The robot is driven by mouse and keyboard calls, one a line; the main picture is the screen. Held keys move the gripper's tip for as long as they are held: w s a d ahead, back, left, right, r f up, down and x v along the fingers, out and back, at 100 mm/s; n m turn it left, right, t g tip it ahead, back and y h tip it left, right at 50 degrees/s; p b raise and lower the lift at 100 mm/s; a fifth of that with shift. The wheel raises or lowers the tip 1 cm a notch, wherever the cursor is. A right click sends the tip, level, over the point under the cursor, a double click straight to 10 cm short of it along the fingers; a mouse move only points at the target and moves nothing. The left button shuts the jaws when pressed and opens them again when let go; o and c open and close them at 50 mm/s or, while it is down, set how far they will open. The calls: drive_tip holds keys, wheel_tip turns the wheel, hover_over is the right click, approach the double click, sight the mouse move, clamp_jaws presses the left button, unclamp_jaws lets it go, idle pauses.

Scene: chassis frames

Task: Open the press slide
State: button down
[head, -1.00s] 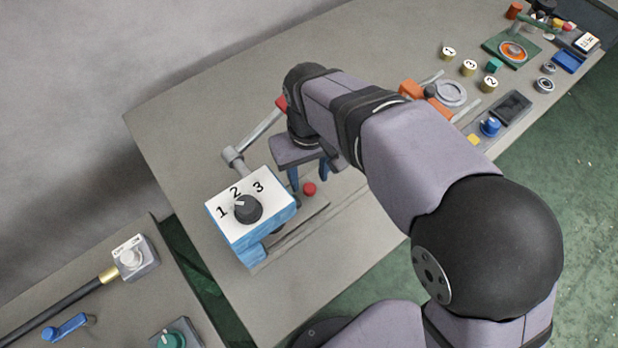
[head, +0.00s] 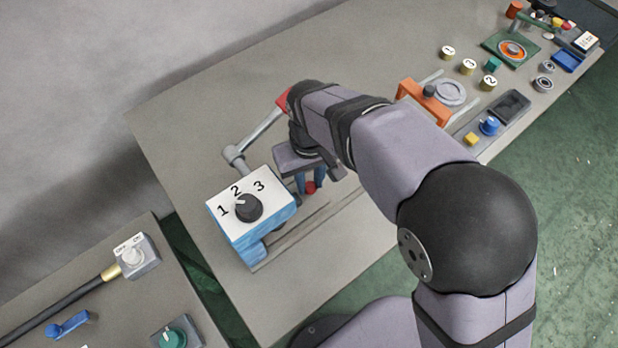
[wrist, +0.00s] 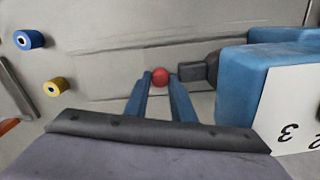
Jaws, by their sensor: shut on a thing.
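The press is a blue box (head: 277,217) with a white face, a black dial (head: 248,208) and the numbers 1, 2, 3. Its side also shows in the wrist view (wrist: 235,85). A red knob (head: 310,187), which I take as the slide's handle, is beside the press. In the wrist view the red knob (wrist: 159,77) lies between the tips of my gripper's blue fingers (wrist: 159,84). My gripper (head: 309,184) is shut on it from above. The slide under the knob is mostly hidden.
A grey lever (head: 255,138) with a red end rises behind the press. A long pale rail (head: 330,208) runs along the table. An orange fixture (head: 425,100) and several small parts stand far right. A second table (head: 50,285) with switches is at lower left.

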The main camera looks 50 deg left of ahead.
drive_tip(key=w+p, duration=0.2)
drive_tip(key=w, duration=1)
drive_tip(key=shift+w+a, duration=0.1)
drive_tip(key=shift+w, duration=0.2)
drive_tip(key=c, duration=1.5)
unclamp_jaws()
drive_tip(key=shift+r+b, duration=0.7)
drive_tip(key=shift+r, duration=3)
